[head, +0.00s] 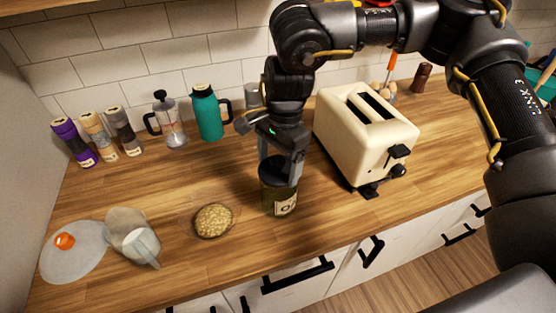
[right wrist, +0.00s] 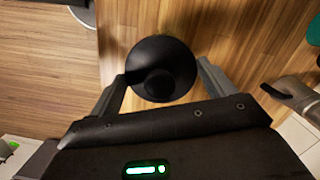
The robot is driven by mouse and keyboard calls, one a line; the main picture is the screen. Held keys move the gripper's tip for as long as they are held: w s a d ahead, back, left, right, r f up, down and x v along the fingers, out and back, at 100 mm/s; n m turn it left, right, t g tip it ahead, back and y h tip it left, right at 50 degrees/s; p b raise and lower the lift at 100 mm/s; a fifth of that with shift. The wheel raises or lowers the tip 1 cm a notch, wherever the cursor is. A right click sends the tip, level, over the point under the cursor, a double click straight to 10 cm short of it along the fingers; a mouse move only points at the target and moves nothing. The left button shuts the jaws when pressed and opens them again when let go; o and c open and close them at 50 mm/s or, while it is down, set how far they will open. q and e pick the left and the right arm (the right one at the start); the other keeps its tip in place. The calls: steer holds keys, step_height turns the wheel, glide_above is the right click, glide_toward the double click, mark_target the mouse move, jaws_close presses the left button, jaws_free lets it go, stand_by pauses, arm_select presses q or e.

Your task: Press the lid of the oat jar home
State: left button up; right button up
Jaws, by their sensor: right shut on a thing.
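The oat jar (head: 284,206) is a dark green jar with a pale label, upright near the front of the wooden counter. Its black lid (head: 271,178) is at the jar's mouth; I cannot tell whether it is fully seated. In the right wrist view the lid (right wrist: 180,59) is a round black disc with a central knob, and it hides the jar. My right gripper (head: 279,163) points down over the jar, shut on the lid, with one finger on each side of it. My left gripper is not in view.
A cream toaster (head: 350,138) stands close right of the jar. A teal flask (head: 208,113) and a French press (head: 169,122) stand behind.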

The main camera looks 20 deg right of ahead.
stand_by(0.4)
steer(key=o, duration=0.9)
steer(key=shift+r, duration=0.1)
steer(key=shift+r+p, duration=2.7)
steer(key=shift+r, duration=0.75)
steer(key=shift+c, duration=0.4)
jaws_close()
